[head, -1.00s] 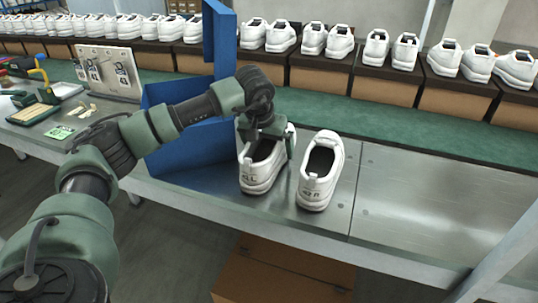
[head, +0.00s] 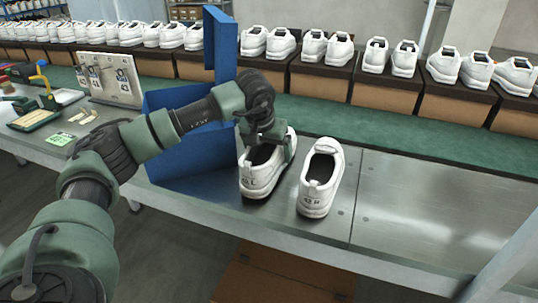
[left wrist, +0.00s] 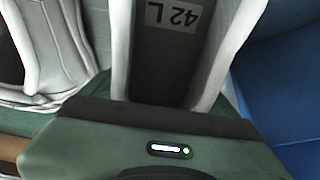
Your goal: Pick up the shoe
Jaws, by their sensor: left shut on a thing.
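Two white shoes stand side by side on the metal table (head: 420,215). The left shoe (head: 257,183) is marked L at its heel, and the right shoe (head: 318,185) has a mark ending in R or similar. My left gripper (head: 268,140) is over the left shoe's opening and shut on its upper. In the left wrist view the left shoe's inside (left wrist: 175,55) shows a "42 L" label between its two white walls. I cannot tell whether its sole is clear of the table. My right gripper is out of view.
An open blue box (head: 185,150) stands just left of the shoes. Several white shoe pairs on brown boxes (head: 380,78) line the green back strip. A size-card holder (head: 110,80) and tools are at the left. The table's right side is clear.

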